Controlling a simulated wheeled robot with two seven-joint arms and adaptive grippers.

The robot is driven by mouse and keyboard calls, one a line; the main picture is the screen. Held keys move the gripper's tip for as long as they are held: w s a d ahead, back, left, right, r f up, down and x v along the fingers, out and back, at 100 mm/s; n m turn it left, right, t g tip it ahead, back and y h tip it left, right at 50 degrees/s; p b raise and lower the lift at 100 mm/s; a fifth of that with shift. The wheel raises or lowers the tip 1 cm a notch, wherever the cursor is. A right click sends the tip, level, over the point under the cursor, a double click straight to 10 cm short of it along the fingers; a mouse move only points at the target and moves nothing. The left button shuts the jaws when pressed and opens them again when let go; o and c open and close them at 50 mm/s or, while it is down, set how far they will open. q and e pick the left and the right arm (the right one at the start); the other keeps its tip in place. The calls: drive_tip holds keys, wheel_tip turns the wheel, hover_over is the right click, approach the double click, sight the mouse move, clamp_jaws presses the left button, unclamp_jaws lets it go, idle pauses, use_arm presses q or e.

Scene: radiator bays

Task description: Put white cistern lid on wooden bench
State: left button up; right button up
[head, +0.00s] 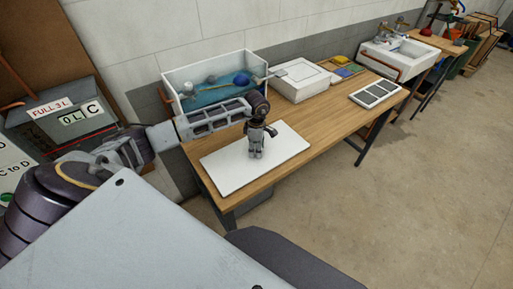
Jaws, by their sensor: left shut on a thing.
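The white cistern lid (285,151) is a flat white slab over the near left end of the wooden bench (330,121). It looks level, and I cannot tell whether it rests on the bench top or hangs just above it. My left gripper (256,153) points down at the middle of the lid and is shut on it. The fingers hide the exact place of the grip. My right gripper is not in view.
An open white tank (215,75) with water, a blue ball and other fittings stands behind the lid. A white box (300,82), coloured pads (345,70) and a dark-panelled tray (375,94) lie farther along the bench. A white sink (398,58) stands beyond.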

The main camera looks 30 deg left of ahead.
use_arm(q)
drive_tip(key=shift+f, duration=0.1)
drive_tip(key=o, duration=1.3)
drive_tip(key=shift+c, duration=0.2)
drive_tip(key=shift+o, duration=0.2)
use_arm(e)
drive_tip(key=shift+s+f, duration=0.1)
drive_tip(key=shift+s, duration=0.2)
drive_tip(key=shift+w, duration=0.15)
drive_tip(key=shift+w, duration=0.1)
use_arm(q)
wheel_tip(320, 180, up, 12)
drive_tip(key=b, duration=0.1)
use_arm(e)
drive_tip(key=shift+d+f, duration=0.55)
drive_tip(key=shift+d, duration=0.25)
